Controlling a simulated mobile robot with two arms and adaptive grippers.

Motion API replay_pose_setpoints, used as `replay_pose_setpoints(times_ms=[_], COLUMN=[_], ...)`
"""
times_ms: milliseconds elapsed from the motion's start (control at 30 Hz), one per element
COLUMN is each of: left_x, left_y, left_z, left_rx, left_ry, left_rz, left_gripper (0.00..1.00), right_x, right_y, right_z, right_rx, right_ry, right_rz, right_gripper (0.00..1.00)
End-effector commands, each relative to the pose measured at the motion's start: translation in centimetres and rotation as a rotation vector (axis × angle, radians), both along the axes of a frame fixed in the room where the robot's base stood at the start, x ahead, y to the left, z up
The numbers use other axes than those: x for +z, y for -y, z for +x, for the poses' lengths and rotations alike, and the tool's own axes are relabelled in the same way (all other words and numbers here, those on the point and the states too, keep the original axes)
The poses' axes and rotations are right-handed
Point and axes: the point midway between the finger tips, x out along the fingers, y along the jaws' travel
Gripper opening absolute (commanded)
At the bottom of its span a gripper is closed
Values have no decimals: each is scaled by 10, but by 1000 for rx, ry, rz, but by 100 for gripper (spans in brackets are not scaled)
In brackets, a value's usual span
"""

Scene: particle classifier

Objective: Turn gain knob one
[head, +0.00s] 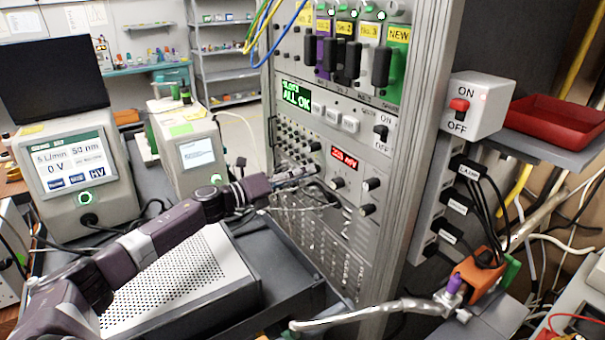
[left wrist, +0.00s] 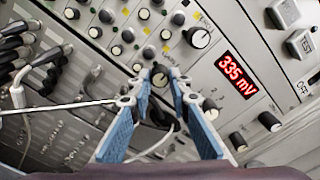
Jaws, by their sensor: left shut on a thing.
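My left gripper (head: 312,177) reaches from the left to the rack's front panel in the head view. In the left wrist view its blue fingers (left wrist: 158,84) are shut on a small dark knob (left wrist: 159,77), one fingertip on each side. Its label is too small to read, so I cannot tell its number. In the head view the knob is hidden by the gripper. A red display (head: 344,158) sits right of the gripper; in the left wrist view it reads 335 mV (left wrist: 238,76). My right gripper is not in view.
Several small knobs (head: 298,139) crowd the panel above the gripper. Larger black knobs (head: 371,184) are to its right. Cables (left wrist: 40,75) plug in at the left in the wrist view. A perforated box (head: 180,280) lies below my left arm.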

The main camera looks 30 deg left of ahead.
Motion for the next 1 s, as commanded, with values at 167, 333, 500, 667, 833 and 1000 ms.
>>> replay_pose_setpoints(times_ms=[167, 333, 500, 667, 833, 1000], left_x=[0, 0, 1, 1, 1, 1], left_y=[0, -1, 0, -1, -1, -1], left_z=[0, 0, 0, 0, 0, 0], left_rx=[1, 1, 1, 1, 1, 1], left_ry=[-3, -17, -51, -101, -162, -225], left_rz=[-4, -39, -123, -243, -391, -540], left_gripper=[0, 0, 0, 0, 0, 0], right_x=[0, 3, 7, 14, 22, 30], right_y=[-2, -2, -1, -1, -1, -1], right_z=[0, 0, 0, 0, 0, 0], right_rx=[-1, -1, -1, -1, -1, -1], right_ry=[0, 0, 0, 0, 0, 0], right_rz=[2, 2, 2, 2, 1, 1], right_gripper=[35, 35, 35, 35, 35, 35])
